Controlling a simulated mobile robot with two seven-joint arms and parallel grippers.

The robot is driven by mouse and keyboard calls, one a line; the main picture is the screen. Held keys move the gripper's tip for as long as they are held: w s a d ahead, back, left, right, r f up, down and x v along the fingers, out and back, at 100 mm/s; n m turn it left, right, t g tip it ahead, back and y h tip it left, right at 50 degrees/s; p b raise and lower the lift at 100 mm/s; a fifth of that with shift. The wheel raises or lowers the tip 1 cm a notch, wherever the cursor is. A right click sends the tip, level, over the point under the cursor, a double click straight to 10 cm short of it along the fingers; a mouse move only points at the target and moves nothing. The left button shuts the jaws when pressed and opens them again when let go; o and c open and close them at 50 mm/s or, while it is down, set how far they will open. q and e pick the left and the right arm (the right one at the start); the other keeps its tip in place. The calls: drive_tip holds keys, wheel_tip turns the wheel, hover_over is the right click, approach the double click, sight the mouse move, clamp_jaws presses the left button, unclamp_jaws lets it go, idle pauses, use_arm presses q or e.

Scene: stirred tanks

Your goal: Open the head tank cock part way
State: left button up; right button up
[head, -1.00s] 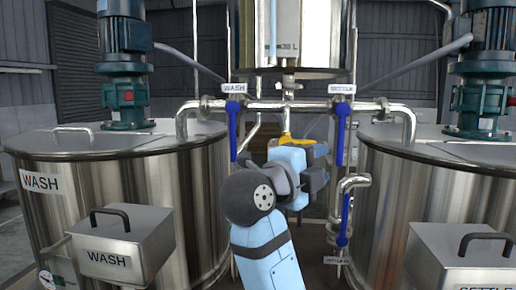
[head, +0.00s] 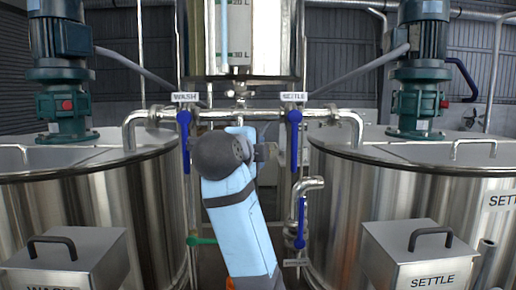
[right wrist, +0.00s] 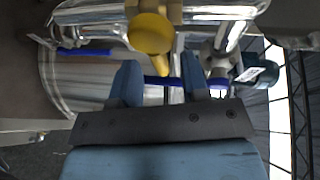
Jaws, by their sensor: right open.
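The head tank (head: 262,40) is a steel vessel with a level scale, high in the middle of the head view. A yellow cock handle (right wrist: 152,34), with a round hub and a narrow lever, shows in the right wrist view. It lies just ahead of my right gripper (right wrist: 160,64), whose blue fingers are open; the lever's tip points towards the gap between them. Contact cannot be told. In the head view my right arm and wrist hide the yellow handle and most of the gripper. My left gripper is in neither view.
A horizontal steel pipe (head: 265,117) carries blue levers under WASH (head: 184,138) and SETTLE (head: 294,136) labels. A lower blue lever (head: 301,222) and a green lever (head: 205,240) flank my arm. Large tanks stand left (head: 95,200) and right (head: 400,185).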

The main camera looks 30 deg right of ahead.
drive_tip(key=shift+x, duration=1.25)
clamp_jaws()
drive_tip(key=shift+a+f+m+y+p, duration=0.1)
drive_tip(key=shift+f+m+y+p, duration=0.25)
drive_tip(key=shift+m+y, duration=0.25)
drive_tip(key=shift+w+f+m+y, duration=0.1)
drive_tip(key=shift+f+m+y, duration=0.2)
drive_tip(key=shift+m, duration=0.3)
drive_tip(key=shift+f+m+y, duration=0.2)
drive_tip(key=shift+m+y, duration=0.1)
drive_tip(key=shift+m, duration=0.3)
unclamp_jaws()
drive_tip(key=shift+a, duration=0.1)
